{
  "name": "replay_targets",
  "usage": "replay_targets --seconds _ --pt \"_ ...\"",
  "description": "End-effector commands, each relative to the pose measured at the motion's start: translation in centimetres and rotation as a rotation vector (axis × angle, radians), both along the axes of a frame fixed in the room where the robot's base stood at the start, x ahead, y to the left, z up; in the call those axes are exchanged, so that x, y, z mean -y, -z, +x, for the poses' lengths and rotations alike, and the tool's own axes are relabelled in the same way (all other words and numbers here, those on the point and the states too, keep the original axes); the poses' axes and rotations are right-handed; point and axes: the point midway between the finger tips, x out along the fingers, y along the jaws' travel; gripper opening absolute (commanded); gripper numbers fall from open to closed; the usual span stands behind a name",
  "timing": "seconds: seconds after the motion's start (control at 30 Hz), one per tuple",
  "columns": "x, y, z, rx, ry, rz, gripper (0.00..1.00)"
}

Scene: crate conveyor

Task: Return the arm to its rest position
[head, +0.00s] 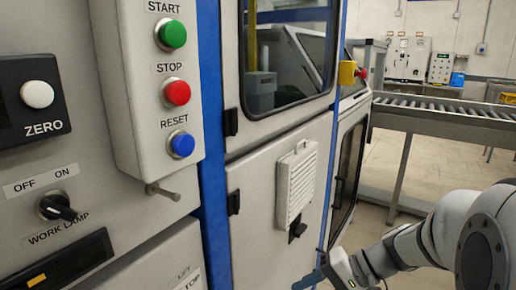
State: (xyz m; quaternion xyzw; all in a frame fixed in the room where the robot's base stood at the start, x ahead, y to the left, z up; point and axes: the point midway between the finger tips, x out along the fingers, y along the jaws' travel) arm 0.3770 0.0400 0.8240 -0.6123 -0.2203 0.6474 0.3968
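My arm (420,245) reaches in from the lower right of the head view. My gripper (312,280) is at the bottom edge, low in front of the grey machine cabinet. Only a dark finger part of it shows, and the rest is cut off by the frame. I cannot tell whether it is open or shut, and I see nothing held in it.
A control panel (130,120) with green, red and blue buttons is close on the left. The cabinet door (250,200) has a vent and latch near my gripper. A roller conveyor (450,122) stands at the back right, with open floor below it.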

Motion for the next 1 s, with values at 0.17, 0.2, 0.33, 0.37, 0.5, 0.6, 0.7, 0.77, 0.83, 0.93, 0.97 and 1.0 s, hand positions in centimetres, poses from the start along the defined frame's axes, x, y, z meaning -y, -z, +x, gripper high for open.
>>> replay_targets --seconds 0.17,0.2,0.33,0.37,0.5,0.6,0.7,0.77,0.83,0.93,0.97,1.0 --pt "-0.4 -6.3 -3.9 -0.022 -0.096 -0.272 0.39" --pt "-0.2 -7.4 -4.6 -0.017 -0.111 -0.334 0.39" --pt "0.8 -11.1 -6.3 0.023 -0.147 -0.530 0.39" --pt "1.0 -12.0 -6.6 0.037 -0.153 -0.575 0.39" --pt "2.3 -16.1 -7.3 0.124 -0.167 -0.754 0.39" --pt "3.1 -18.3 -7.5 0.184 -0.167 -0.844 0.39" --pt "3.5 -19.7 -7.5 0.229 -0.164 -0.900 0.39" --pt "3.9 -20.1 -7.4 0.246 -0.163 -0.920 0.39" --pt "4.0 -20.3 -7.4 0.256 -0.161 -0.933 0.39" --pt "4.1 -20.2 -7.4 0.260 -0.160 -0.937 0.39" --pt "4.1 -20.1 -7.4 0.259 -0.161 -0.937 0.39" --pt "4.1 -20.1 -7.4 0.259 -0.161 -0.937 0.39"
